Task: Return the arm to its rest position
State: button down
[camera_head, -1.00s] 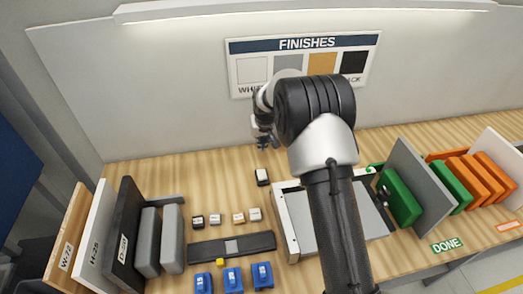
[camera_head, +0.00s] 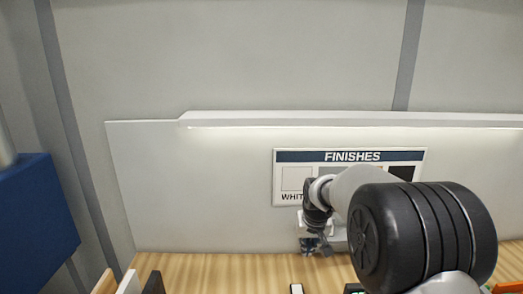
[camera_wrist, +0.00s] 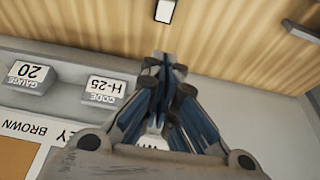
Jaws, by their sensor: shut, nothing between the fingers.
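My arm reaches up in front of the back wall in the head view, with its black joint (camera_head: 425,240) at the lower right. My gripper (camera_head: 318,248) hangs at the arm's end, below the finishes sign and just above the back of the bench. In the wrist view my gripper (camera_wrist: 165,65) points towards the wooden bench top (camera_wrist: 230,30). Its fingers are together with nothing between them.
The finishes sign (camera_head: 350,155) is on the wall behind my arm, partly hidden. A small white-topped block (camera_wrist: 165,11) lies on the bench beyond the fingertips. Grey blocks marked gauge 20 (camera_wrist: 31,77) and code H-25 (camera_wrist: 103,90) are left of the fingers.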

jog(key=s+r+b, duration=0.3)
jog(key=s+r, duration=0.4)
jog(key=s, duration=0.5)
jog(key=s+f+b, duration=0.2)
jog(key=s, duration=1.1)
jog(key=s+f+b, duration=0.2)
jog(key=s, duration=1.1)
jog(key=shift+s+f, duration=0.35)
jog(key=shift+s, duration=0.05)
